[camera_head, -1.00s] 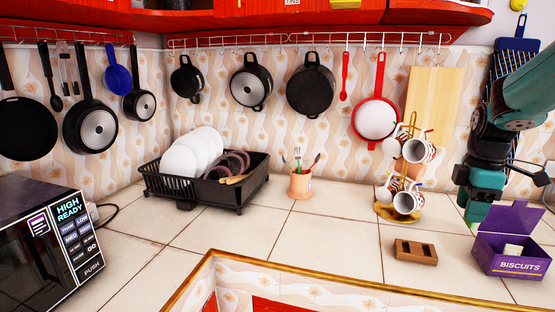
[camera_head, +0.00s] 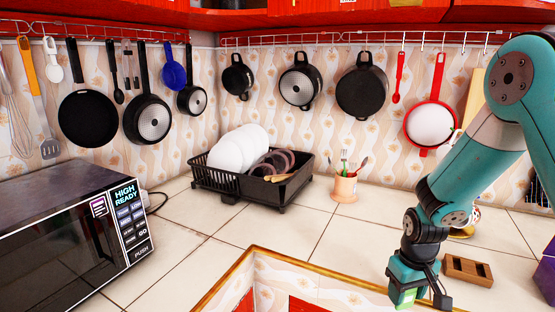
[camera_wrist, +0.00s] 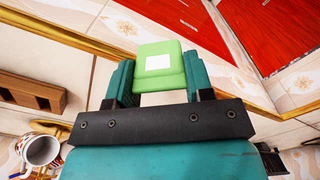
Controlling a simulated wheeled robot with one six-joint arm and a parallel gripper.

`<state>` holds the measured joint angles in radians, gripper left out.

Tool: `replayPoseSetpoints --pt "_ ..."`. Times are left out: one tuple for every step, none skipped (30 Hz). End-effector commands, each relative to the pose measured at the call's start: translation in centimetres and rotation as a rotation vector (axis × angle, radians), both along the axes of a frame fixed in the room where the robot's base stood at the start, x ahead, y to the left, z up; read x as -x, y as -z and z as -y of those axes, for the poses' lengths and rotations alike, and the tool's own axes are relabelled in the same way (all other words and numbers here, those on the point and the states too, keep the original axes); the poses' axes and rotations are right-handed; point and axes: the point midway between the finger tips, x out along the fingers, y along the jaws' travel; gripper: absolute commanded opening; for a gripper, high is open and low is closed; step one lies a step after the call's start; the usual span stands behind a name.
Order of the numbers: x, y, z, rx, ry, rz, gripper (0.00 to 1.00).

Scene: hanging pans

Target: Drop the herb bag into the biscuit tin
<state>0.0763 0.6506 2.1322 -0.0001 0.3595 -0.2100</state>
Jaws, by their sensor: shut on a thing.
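A green herb bag (camera_wrist: 161,66) with a white label is held between the two fingers of my gripper (camera_wrist: 160,85) in the wrist view. In the head view my gripper (camera_head: 405,290) points down near the front edge of the counter, and a bit of bright green shows at its tip. The purple biscuit tin (camera_head: 547,272) is cut off at the right edge of the head view, to the right of my gripper and apart from it. Its opening and inside are not visible.
A small wooden block with hollows (camera_head: 467,270) lies just right of my gripper. A mug stand behind it is mostly hidden by my arm. A dish rack (camera_head: 252,180), a utensil cup (camera_head: 344,188) and a microwave (camera_head: 70,240) stand further left.

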Motion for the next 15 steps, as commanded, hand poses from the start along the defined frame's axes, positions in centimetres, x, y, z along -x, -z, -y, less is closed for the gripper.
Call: replayPoseSetpoints --pt "-0.2 1.0 -1.1 0.001 0.032 -0.004 0.26" --pt "-0.4 1.5 -1.5 0.000 0.054 -0.003 0.26" --pt "-0.6 1.9 -2.0 0.000 0.079 -0.002 0.26" --pt "-0.7 2.2 -2.3 0.000 0.093 -0.001 0.26" --pt "-0.7 2.5 -2.5 0.000 0.106 -0.001 0.26" --pt "-0.8 2.7 -2.8 0.000 0.119 0.000 0.26" --pt "-0.9 2.8 -2.9 0.000 0.125 0.001 0.26" --pt "-0.9 2.9 -2.9 0.000 0.130 0.001 0.26" --pt "-0.9 2.9 -3.0 0.000 0.134 0.001 0.26" --pt "-0.9 2.9 -3.0 0.000 0.136 0.002 0.26" --pt "-0.9 2.9 -3.0 0.000 0.136 0.002 0.26" --pt "-0.9 2.9 -3.0 0.000 0.136 0.002 0.26" --pt "-0.9 2.9 -3.0 0.000 0.136 0.002 0.26" --pt "-0.9 2.9 -3.0 0.000 0.135 0.001 0.26" --pt "-0.9 2.9 -3.0 0.000 0.135 0.001 0.26"
